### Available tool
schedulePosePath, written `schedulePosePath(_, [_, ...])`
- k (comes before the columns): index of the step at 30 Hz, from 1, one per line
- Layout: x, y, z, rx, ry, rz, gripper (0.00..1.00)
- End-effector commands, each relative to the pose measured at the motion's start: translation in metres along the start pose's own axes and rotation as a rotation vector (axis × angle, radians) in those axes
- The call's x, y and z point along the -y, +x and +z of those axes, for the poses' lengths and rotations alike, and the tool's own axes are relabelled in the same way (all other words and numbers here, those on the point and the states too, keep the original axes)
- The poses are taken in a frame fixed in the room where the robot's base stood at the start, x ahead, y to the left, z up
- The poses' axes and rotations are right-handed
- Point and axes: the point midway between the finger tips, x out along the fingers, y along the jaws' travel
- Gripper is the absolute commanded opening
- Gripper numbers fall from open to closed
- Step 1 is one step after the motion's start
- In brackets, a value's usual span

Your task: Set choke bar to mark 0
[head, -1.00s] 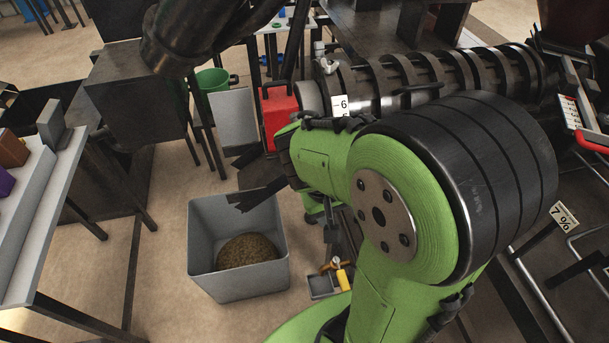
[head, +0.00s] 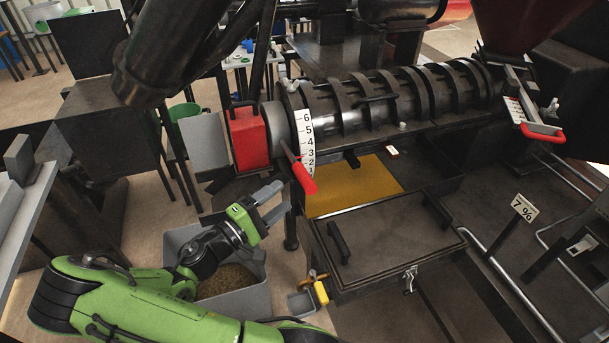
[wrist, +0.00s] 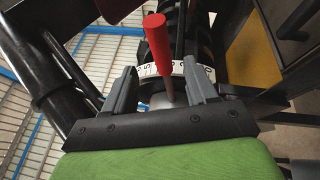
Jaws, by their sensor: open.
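The choke bar (head: 304,177) has a red handle on a thin metal shaft. In the head view it slants down beside the lower end of the white scale (head: 306,128), near its 2 and 1; the exact mark is unclear. In the wrist view the red handle (wrist: 157,45) points up, with its shaft crossing the numbered strip (wrist: 146,70). My gripper (head: 281,200) is open and empty, below and left of the handle in the head view. In the wrist view the bar appears between the two fingers of my gripper (wrist: 159,68), without visible contact.
A red block (head: 248,138) sits left of the scale, by the ribbed press barrel (head: 352,108). A grey bin (head: 245,303) with brown meal stands under my arm. A dark lidded box (head: 385,240) and a yellow panel (head: 350,187) lie right of the handle.

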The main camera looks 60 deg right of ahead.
Motion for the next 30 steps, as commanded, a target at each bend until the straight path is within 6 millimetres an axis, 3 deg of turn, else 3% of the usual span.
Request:
schedulePosePath(6, [0.000, 0.057, 0.002, 0.007, -0.001, -0.002, 0.57])
schedulePosePath(12, [0.000, 0.096, 0.001, 0.004, 0.000, -0.003, 0.57])
schedulePosePath(16, [0.001, 0.107, 0.001, 0.001, 0.000, -0.003, 0.57])
schedulePosePath(23, [0.001, 0.108, 0.000, 0.000, 0.000, -0.003, 0.57])
schedulePosePath(30, [0.001, 0.108, 0.000, 0.000, 0.000, -0.003, 0.23])
